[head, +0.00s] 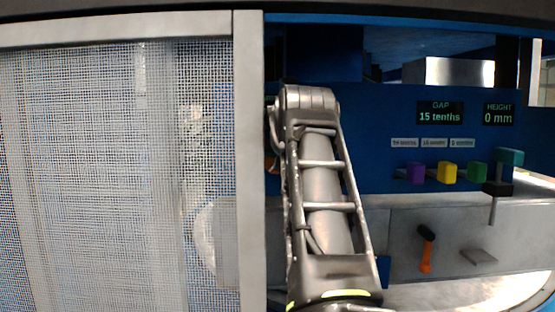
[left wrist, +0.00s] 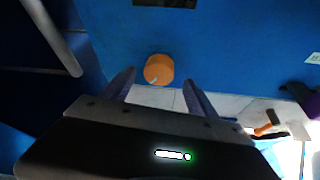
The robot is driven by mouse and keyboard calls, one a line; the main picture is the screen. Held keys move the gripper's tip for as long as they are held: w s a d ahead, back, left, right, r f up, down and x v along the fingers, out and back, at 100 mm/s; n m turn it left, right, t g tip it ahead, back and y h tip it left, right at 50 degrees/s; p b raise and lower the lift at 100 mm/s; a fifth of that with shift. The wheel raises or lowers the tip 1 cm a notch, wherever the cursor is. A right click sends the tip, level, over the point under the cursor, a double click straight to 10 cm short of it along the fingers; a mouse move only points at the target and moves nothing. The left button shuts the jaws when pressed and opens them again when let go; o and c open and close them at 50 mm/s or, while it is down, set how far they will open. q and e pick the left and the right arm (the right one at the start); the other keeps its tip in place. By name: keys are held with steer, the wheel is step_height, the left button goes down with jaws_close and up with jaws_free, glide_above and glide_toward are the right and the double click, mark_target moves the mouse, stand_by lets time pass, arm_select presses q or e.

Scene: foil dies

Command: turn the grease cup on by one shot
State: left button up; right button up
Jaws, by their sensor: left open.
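The grease cup appears to be the round orange cap (left wrist: 158,69) on the blue panel in the left wrist view, with a pale mark near its lower edge. My left gripper (left wrist: 159,79) is open and empty, with one finger on each side of the cap in the picture. The cap looks to be beyond the fingertips, but I cannot tell the exact gap. In the head view my arm stands in front of the panel and hides most of that spot; the fingers do not show there. My right gripper is in neither view.
A mesh guard (head: 115,170) covers the left side. The displays read GAP 15 tenths (head: 440,112) and HEIGHT 0 mm (head: 499,113).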

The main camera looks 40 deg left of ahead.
arm_select(q)
steer(key=shift+x, duration=1.9)
steer(key=shift+s, duration=0.1)
steer(key=c, duration=1.4)
